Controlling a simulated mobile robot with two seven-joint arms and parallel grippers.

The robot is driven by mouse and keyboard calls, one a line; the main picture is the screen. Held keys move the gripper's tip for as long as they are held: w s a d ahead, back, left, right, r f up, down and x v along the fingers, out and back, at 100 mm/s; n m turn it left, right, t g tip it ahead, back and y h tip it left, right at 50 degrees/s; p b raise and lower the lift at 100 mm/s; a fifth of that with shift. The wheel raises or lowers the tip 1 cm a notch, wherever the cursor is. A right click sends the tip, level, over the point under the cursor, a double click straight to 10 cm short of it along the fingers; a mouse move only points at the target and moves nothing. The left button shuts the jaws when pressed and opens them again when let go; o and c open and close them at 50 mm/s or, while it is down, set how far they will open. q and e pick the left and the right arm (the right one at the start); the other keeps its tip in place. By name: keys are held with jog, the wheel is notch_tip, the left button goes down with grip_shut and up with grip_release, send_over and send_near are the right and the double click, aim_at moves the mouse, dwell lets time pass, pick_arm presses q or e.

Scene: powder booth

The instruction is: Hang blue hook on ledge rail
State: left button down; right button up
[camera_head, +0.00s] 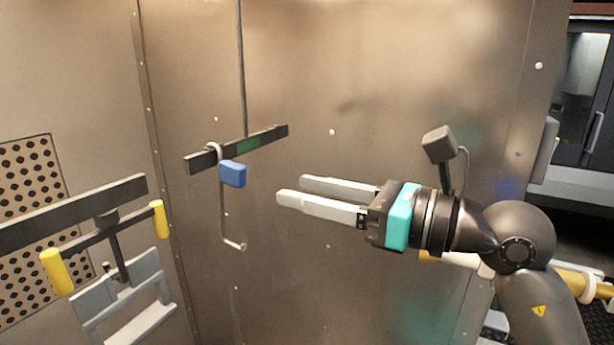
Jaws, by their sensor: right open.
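The blue hook (232,174) is a grey bent rod with a blue block near its top. Its upper curl loops over the dark ledge rail (201,161) near the rail's left end, and its lower shank hangs down to a small bent tip. The rail carries a green patch (248,145) right of the hook. My right gripper (289,190) is open and empty, its two pale fingers pointing left toward the hook. A gap separates the fingertips from the blue block. My left gripper is not in view.
A dark bar (75,212) and a frame with yellow grips (159,219) stand at the lower left. A perforated panel (25,175) is on the left wall. The metal back wall (400,60) is bare around my right gripper. A vertical rod (241,65) meets the rail from above.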

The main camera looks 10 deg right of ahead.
aim_at(244, 176)
jog(key=p+x, duration=0.2)
jog(key=x, duration=0.8)
jog(key=shift+w+a, duration=0.1)
jog(key=shift+a, duration=0.05)
jog(key=shift+w+a, duration=0.35)
jog(key=shift+a, duration=0.15)
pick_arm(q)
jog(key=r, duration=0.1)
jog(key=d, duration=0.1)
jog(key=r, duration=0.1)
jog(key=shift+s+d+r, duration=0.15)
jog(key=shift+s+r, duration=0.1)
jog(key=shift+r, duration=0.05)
pick_arm(e)
jog(key=shift+c, duration=0.2)
grip_shut()
